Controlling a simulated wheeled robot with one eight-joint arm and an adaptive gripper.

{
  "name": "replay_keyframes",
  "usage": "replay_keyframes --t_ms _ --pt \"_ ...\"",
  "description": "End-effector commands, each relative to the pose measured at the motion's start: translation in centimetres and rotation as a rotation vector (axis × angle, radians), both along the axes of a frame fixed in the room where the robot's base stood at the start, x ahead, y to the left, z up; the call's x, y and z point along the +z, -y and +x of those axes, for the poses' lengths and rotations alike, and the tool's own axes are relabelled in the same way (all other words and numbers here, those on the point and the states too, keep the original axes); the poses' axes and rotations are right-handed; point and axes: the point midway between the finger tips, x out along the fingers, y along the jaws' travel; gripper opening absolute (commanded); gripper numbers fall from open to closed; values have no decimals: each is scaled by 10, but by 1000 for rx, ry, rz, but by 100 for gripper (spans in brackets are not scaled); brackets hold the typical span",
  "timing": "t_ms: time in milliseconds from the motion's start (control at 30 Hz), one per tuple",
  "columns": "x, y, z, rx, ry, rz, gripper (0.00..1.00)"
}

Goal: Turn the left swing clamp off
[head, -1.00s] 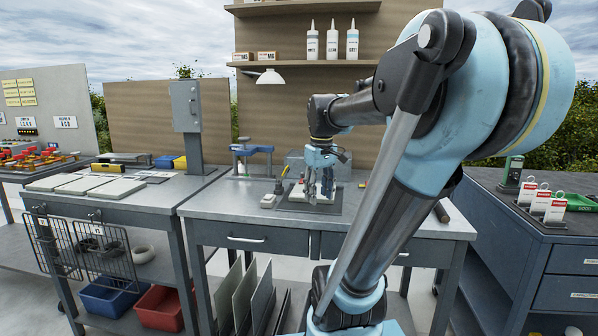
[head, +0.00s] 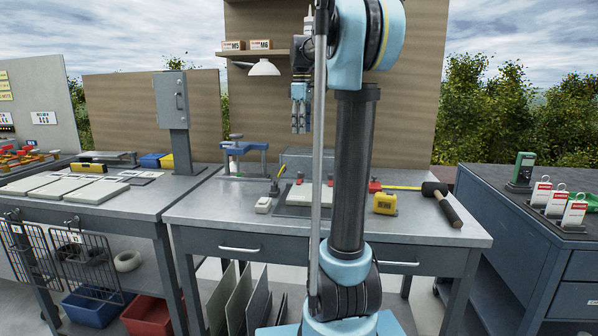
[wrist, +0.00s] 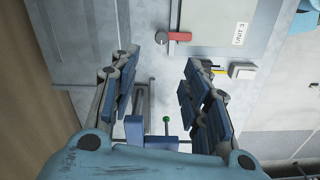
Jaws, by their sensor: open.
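A second red-handled clamp (head: 375,186) is at the right side of the fixture. My gripper (head: 300,130) hangs fingers-down high above the bench, well apart from the clamps. In the wrist view my gripper (wrist: 160,75) is open and empty. My arm hides part of the fixture.
A blue bench tool (head: 246,158) and a white box (head: 263,205) stand left of the fixture. A yellow tape measure (head: 385,203) and a mallet (head: 442,203) lie right. A lamp (head: 264,68) and shelf are behind. The bench front is clear.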

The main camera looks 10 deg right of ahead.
Motion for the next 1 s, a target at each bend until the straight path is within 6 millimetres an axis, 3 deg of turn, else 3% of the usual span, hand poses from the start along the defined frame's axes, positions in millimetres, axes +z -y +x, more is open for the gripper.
replay_keyframes --t_ms 800,1000 --pt "-135 -8 -1 10 0 0 43" --pt "-159 -8 -1 9 0 0 43"
